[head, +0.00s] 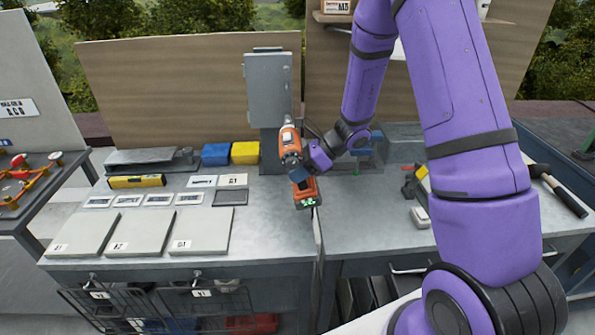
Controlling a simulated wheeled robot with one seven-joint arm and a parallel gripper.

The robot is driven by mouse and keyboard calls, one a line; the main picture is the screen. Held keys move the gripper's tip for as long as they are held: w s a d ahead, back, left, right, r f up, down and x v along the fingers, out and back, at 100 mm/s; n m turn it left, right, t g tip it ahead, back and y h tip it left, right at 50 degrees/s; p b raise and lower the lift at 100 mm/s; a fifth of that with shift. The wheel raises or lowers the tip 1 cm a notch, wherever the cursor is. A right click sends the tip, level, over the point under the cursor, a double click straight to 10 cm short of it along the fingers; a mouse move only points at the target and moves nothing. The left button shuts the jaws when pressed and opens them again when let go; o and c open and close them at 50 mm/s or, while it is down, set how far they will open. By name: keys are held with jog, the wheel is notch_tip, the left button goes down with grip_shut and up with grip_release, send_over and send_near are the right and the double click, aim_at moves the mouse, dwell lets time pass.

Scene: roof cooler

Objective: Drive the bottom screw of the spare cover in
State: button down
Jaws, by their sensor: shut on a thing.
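My gripper (302,172) is shut on an orange and black power driver (291,142) and holds it upright above the bench. The driver's battery base, with small green lights, hangs below my gripper. A grey box with a flat front (268,90) stands on a grey post behind the driver. Three flat grey panels with small labels lie on the bench, the left one (82,233) nearest the left end. I cannot tell which piece is the spare cover. No screw can be made out, and the driver's tip is not clear.
The metal bench (270,240) has bare room right of the panels. Behind them are a yellow level (137,181), small framed plates (158,199), a blue bin (215,154) and a yellow bin (245,153). A hammer (562,192) lies at the right.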

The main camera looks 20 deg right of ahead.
jog(key=shift+w+d+r, duration=0.1)
jog(key=shift+w+d, duration=0.1)
jog(key=shift+w, duration=0.45)
jog(key=shift+w+d, duration=0.2)
jog(key=shift+w, duration=0.4)
dwell(2.7)
jog(key=shift+a, duration=0.1)
dwell(0.5)
jog(key=shift+s+a, duration=0.35)
jog(key=shift+s, duration=0.75)
jog(key=shift+s+a, duration=0.3)
jog(key=shift+s, duration=0.75)
jog(key=shift+s+a, duration=0.35)
jog(key=shift+s, duration=0.75)
jog(key=shift+s, duration=0.1)
